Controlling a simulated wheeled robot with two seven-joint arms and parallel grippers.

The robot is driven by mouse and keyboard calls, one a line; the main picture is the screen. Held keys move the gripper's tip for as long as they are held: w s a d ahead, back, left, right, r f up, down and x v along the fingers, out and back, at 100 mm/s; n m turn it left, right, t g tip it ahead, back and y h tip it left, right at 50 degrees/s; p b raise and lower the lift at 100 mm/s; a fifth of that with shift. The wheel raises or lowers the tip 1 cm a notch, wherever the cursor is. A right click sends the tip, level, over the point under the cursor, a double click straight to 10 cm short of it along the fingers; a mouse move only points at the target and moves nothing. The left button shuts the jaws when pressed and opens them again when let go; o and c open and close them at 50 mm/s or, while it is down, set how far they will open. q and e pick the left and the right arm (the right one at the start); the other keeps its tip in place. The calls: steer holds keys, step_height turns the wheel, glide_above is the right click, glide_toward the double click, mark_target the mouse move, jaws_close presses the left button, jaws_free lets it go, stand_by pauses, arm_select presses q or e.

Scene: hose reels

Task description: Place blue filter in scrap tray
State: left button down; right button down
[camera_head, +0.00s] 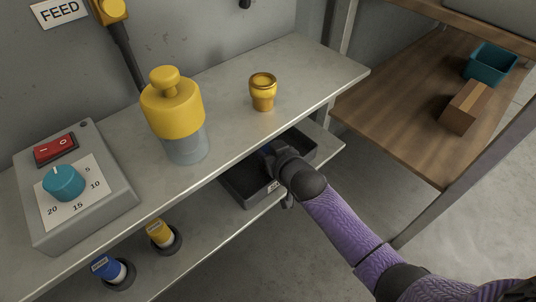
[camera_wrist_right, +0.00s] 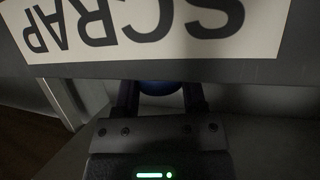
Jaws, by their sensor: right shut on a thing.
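The scrap tray (camera_head: 258,197) is a dark grey open box on the lower shelf. Its SCRAP label (camera_wrist_right: 150,25) fills the top of the right wrist view, upside down. My right gripper (camera_wrist_right: 160,92) is shut on a blue filter (camera_wrist_right: 160,87), of which only a rounded blue part shows between the fingers. In the head view my right arm reaches to the tray, and a small bit of blue shows at the gripper's tip, over the tray. The wrist hides most of the filter, so I cannot tell whether it touches the tray floor. My left gripper is not in view.
A blue-and-white cartridge (camera_head: 106,267) and a yellow one (camera_head: 160,234) stand in round holders on the lower shelf. The upper shelf above carries a yellow-topped canister (camera_head: 174,110), a gold cup (camera_head: 263,91) and a control box (camera_head: 75,190). A wooden shelf (camera_head: 400,110) stands right.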

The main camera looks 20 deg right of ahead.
steer(key=shift+r, duration=0.15)
steer(key=shift+c, duration=0.8)
jaws_free()
arm_select(q)
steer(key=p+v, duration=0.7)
steer(key=p, duration=0.1)
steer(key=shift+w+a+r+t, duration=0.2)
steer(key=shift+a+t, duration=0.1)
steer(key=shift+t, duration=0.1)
arm_select(e)
steer(key=v, duration=1.2)
steer(key=shift+s, duration=0.1)
